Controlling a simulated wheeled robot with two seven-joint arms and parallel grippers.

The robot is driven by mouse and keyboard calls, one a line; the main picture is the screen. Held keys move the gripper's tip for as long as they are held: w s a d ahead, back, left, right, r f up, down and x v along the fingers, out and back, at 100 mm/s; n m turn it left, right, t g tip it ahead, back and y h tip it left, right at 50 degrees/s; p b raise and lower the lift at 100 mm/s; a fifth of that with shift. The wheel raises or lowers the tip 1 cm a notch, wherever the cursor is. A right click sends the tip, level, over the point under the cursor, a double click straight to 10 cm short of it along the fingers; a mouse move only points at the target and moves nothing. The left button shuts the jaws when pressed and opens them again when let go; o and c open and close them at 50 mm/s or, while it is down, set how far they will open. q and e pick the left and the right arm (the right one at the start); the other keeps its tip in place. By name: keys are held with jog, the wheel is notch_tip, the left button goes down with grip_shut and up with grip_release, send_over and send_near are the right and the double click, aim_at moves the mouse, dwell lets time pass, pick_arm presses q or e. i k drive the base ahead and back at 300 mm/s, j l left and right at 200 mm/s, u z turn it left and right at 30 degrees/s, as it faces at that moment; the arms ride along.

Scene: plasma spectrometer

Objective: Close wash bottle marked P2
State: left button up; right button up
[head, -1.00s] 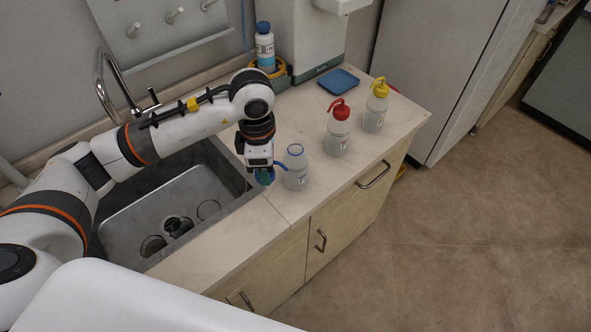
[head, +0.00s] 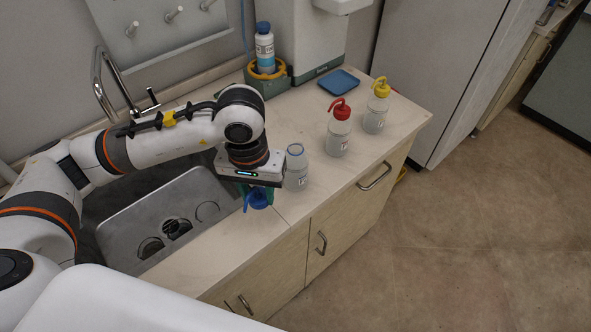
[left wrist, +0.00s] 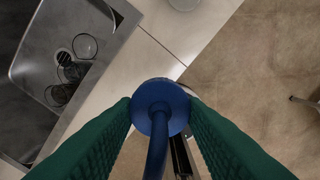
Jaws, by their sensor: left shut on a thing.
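My left gripper (head: 257,196) is shut on a blue cap with a bent spout (head: 259,199). In the left wrist view the cap (left wrist: 160,108) sits between my green fingers, with its spout toward the bottom edge. The gripper is above the counter near the sink's right corner. An uncapped clear wash bottle (head: 297,173) with a blue ring at its neck stands upright just right of the gripper, apart from the cap. Part of that bottle shows at the top of the left wrist view (left wrist: 184,3). Its label is too small to read. My right gripper is out of view.
A red-capped bottle (head: 338,133) and a yellow-capped bottle (head: 376,108) stand farther right on the counter (head: 283,230). A blue tray (head: 339,81) lies behind them. The sink (head: 160,225) is left of the gripper. A white-and-blue bottle (head: 264,48) stands at the back.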

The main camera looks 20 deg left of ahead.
aim_at(297, 175)
jog(key=i+l+u, duration=0.1)
jog(key=u, duration=0.3)
jog(key=l+u, duration=0.15)
jog(key=u, duration=0.25)
